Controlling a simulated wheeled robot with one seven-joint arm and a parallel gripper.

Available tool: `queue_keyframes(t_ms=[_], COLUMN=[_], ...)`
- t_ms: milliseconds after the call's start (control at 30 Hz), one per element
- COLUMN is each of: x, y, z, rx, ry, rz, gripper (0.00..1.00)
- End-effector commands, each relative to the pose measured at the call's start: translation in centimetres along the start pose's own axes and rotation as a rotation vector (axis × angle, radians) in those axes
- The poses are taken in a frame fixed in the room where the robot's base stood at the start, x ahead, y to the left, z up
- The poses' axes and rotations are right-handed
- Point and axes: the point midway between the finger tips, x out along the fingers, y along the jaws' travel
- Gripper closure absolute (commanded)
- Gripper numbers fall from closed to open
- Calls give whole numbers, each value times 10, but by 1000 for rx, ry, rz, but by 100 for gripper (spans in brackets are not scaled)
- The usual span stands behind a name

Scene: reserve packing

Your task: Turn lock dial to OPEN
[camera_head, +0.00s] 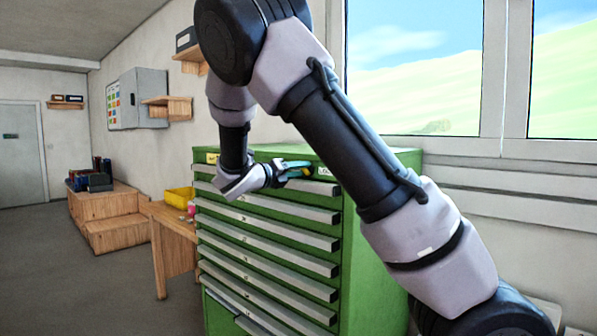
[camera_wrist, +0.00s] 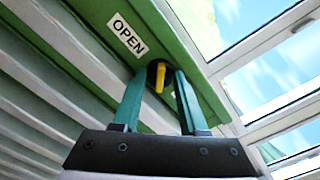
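The green drawer cabinet (camera_head: 380,215) carries the lock dial on the upper part of its front. In the wrist view the dial (camera_wrist: 152,73) is dark and round with a yellow handle (camera_wrist: 160,77). A white OPEN label (camera_wrist: 129,35) is beside it, to the upper left. The handle runs nearly up and down in that picture, not toward the label. My gripper (camera_wrist: 161,78) has its two teal fingers on either side of the handle, with gaps visible; I see no firm contact. In the head view my gripper (camera_head: 297,169) is at the cabinet's top front, and the dial is hidden or too small.
Several grey drawer fronts (camera_head: 270,245) lie below. A wooden table (camera_head: 172,220) with a yellow bin (camera_head: 180,197) stands left of the cabinet. A window (camera_head: 415,65) is behind.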

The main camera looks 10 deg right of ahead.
Motion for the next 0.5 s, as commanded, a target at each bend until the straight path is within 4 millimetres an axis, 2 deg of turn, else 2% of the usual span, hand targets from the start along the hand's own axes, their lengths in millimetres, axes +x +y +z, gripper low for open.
queue_keyframes(t_ms=[167, 267, 500], x=[-2, -11, -58], y=[0, 1, 1], z=[0, 1, 1], rx=[1, 1, 1], ry=[-1, -3, -4], rz=[0, 3, 3], gripper=[57, 57, 57])
